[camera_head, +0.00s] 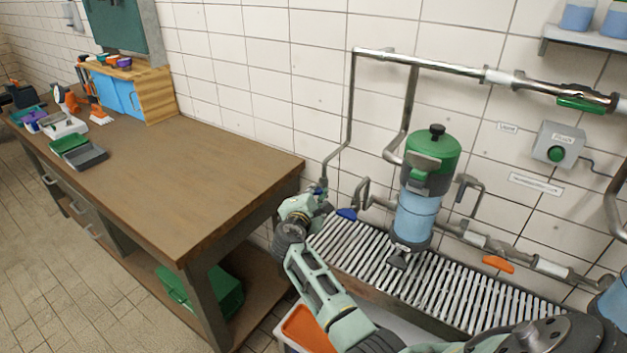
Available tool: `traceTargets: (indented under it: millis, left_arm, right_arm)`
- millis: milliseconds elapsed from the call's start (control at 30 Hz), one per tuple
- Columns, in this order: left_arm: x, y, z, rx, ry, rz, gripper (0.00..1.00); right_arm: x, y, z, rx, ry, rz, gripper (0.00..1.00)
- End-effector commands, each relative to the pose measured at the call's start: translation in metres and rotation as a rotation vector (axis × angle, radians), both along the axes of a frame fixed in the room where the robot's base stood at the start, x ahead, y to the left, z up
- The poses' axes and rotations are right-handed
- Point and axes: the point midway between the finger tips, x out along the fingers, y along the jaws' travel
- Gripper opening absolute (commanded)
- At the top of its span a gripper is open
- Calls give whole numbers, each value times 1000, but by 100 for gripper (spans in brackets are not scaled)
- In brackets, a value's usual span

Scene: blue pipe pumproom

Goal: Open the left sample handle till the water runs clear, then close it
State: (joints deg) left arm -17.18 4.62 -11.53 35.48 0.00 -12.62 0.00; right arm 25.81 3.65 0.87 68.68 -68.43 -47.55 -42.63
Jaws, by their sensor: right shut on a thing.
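The left sample handle is a blue lever (347,214) at the left end of the low pipe, above the slatted drain grate (440,285). My right gripper (325,207) is shut on its left end, and the fingers hide that part. A bent metal spout (361,188) rises just right of the handle. No running water can be made out at the spout, and the water's colour cannot be judged there. My left gripper is not in view.
A green-topped canister with a pale blue body (417,212) stands right of the handle. An orange lever (497,264) is farther right on the low pipe. A green lever (580,104) is on the upper pipe. A wooden workbench (215,170) borders my arm on the left.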

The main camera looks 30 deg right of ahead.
Motion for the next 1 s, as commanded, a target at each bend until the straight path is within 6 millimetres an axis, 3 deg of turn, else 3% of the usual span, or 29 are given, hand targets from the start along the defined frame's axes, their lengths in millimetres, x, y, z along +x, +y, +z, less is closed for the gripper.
traceTargets:
  millis: [33,100,500,1000]
  left_arm:
    - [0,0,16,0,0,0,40]
    - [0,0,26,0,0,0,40]
    - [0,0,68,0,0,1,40]
    - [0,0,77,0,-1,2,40]
  right_arm:
    - [0,0,7,-16,45,0,0]
    - [0,0,7,-40,105,-1,0]
    - [0,0,3,-186,457,-1,0]
    - [0,1,-2,-351,853,-1,0]
